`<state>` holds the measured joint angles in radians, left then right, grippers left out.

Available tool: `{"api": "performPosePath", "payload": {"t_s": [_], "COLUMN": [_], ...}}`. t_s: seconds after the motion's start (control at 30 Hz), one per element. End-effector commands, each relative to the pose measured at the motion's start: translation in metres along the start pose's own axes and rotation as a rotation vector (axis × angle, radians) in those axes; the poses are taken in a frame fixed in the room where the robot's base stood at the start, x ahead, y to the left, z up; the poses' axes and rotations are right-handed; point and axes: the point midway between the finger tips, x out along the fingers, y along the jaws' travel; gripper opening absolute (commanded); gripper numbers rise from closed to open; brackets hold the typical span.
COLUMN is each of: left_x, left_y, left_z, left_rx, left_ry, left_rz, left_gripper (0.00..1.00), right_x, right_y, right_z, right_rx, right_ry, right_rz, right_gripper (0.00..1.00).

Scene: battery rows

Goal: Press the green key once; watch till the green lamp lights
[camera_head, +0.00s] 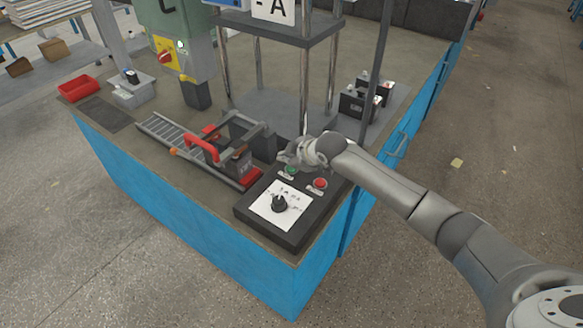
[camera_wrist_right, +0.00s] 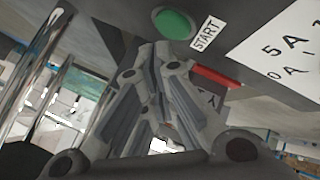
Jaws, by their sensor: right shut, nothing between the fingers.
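The green key (camera_head: 291,170) is a round button on the black control box (camera_head: 249,216). It also shows in the right wrist view (camera_wrist_right: 174,23), beside a START label (camera_wrist_right: 207,33). My right gripper (camera_head: 288,156) is shut and empty, just behind the key in the head view. In the wrist view its fingertips (camera_wrist_right: 155,47) lie close to the key's edge, and the key's face is uncovered. I cannot tell whether they touch the box. A small green lamp (camera_head: 182,44) on the post-mounted switch box looks bright. My left gripper is not in view.
A clamp fixture with a red handle (camera_head: 203,148) stands to the left. A metal post frame (camera_head: 304,90) rises behind. Black batteries (camera_head: 359,103) stand at the back right.

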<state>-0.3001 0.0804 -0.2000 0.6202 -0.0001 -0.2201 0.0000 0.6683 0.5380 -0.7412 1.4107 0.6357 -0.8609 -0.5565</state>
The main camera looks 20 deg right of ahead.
Motion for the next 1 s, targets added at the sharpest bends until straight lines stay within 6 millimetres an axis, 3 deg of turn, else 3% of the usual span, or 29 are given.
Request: {"api": "performPosePath", "payload": {"t_s": [1.0], "left_x": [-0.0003], "left_y": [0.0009], "left_z": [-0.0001], "left_rx": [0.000], "left_ry": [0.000], "left_rz": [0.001], "left_gripper": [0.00], "right_x": [0.0059], "right_y": [-0.0044], "right_z": [0.0043], "right_rx": [0.000], "right_ry": [0.000], "right_rz": [0.000], "right_gripper": [0.00]}}
